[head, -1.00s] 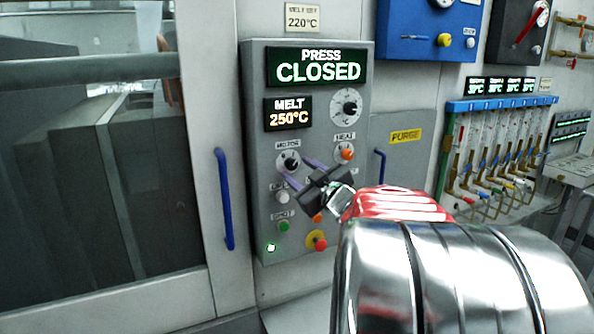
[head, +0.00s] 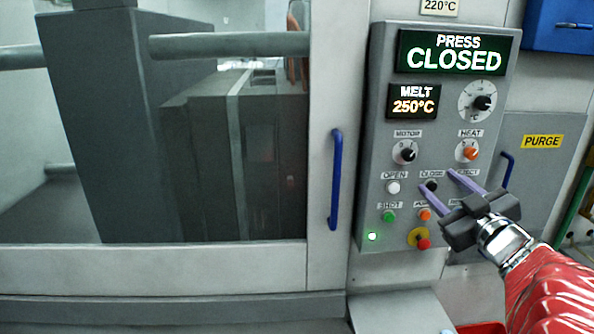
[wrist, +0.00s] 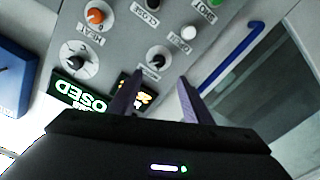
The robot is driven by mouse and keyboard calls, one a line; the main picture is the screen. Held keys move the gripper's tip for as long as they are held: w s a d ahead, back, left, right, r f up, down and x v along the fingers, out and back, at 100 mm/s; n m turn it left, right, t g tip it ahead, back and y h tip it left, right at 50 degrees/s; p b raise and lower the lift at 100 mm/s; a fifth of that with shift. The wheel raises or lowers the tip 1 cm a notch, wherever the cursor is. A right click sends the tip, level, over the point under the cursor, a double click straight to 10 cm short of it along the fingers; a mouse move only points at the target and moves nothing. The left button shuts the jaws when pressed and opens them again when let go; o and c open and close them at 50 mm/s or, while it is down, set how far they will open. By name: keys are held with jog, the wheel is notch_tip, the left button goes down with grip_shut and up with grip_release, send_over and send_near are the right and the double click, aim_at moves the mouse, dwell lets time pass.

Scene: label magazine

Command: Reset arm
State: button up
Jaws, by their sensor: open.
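My gripper (head: 437,180) is at the right in the head view, in front of the lower half of the grey control panel (head: 380,140). Its two purple fingers are apart with nothing between them. In the wrist view the fingers (wrist: 155,92) point at the panel, which appears turned over. The panel display reads PRESS CLOSED (head: 455,54), and the smaller one reads MELT 250°C (head: 413,101). The white OPEN button (head: 393,187) is left of the fingers. The dark CLOSE button (head: 431,185) is close to the left fingertip; I cannot tell whether they touch.
A machine door with a window (head: 270,150) and a blue handle (head: 336,180) stands left of the panel. A red and yellow button (head: 420,238) is low on the panel. A PURGE cover (head: 542,141) is at the right. A red bin (head: 482,328) shows at the bottom.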

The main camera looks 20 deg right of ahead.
jog(key=w+a+f+m+g+h, duration=0.1)
jog(key=w+a+f+m+g, duration=0.25)
jog(key=w+a+f, duration=0.45)
jog(key=s+a+f+g+y, duration=0.2)
jog(key=s+a+f+g, duration=0.2)
jog(key=s+a, duration=0.5)
jog(key=s+a+f+g+y, duration=0.3)
jog(key=s+a, duration=0.6)
jog(key=a, duration=0.8)
notch_tip(320, 180, down, 3)
jog(key=shift+s+r+n+g, duration=0.2)
jog(key=shift+s+n+g, duration=0.2)
jog(key=shift+g, duration=0.25)
jog(key=shift+d, duration=0.1)
